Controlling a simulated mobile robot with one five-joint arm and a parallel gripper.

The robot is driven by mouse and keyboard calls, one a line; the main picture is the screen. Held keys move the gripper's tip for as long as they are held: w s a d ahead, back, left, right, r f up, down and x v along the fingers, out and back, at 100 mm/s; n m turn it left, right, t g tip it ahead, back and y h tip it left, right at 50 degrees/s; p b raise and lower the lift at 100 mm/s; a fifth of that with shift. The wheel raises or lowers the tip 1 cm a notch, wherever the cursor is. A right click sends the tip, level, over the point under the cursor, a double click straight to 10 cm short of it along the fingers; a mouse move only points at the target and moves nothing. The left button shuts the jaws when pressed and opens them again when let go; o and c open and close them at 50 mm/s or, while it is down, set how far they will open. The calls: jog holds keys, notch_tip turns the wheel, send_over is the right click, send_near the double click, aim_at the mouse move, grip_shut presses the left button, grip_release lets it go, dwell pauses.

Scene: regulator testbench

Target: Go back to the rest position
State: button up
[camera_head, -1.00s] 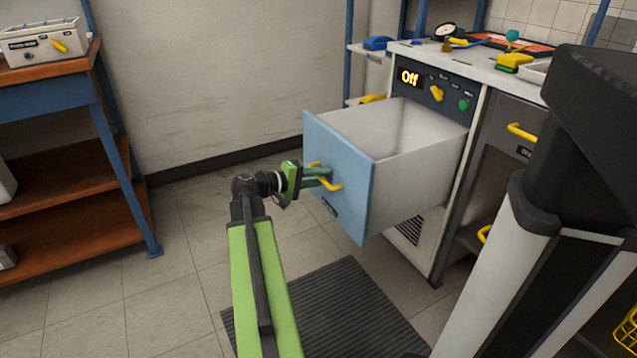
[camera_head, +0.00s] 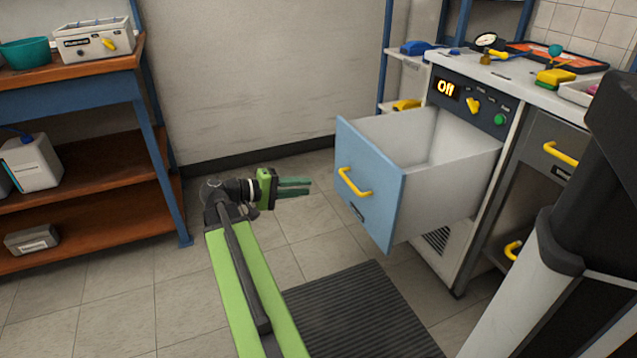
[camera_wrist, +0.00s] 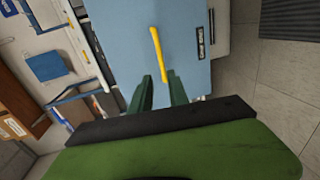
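My gripper (camera_head: 306,187) is to the left of the pulled-out drawer in the head view, clear of its yellow handle (camera_head: 354,183). Its two green fingers are apart with nothing between them. The drawer (camera_head: 372,205) has a light blue front and white sides, and it stands well out of the bench cabinet. In the wrist view the yellow handle (camera_wrist: 158,52) is on the blue front (camera_wrist: 125,40), beyond the fingertips (camera_wrist: 162,80). The drawer's inside looks empty where I can see it.
A wooden shelf unit (camera_head: 95,200) with boxes stands at the left. A dark ribbed mat (camera_head: 360,315) lies on the floor.

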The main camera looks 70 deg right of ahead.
jog(key=shift+w+a+r, duration=0.1)
jog(key=shift+w+a, duration=0.15)
dwell(0.3)
jog(key=w+a+n+t+p, duration=0.5)
jog(key=w+a+t+p, duration=0.15)
jog(key=w+a, duration=1.2)
jog(key=w+a+f+n+t+y+p, duration=0.1)
jog(key=w+a+f+y, duration=0.2)
jog(key=a, duration=0.8)
jog(key=w+a+f+n+t+y+p, duration=0.1)
jog(key=a+f+t+y, duration=0.2)
jog(key=a, duration=0.8)
jog(key=w+a+f+n+y+p, duration=0.15)
jog(key=a+f+y, duration=0.3)
jog(key=a, duration=0.75)
notch_tip(320, 180, up, 39)
jog(key=p, duration=3.7)
jog(key=shift+w+a+y+p, duration=0.3)
jog(key=shift+w+a+y, duration=0.1)
jog(key=shift+w+y, duration=0.05)
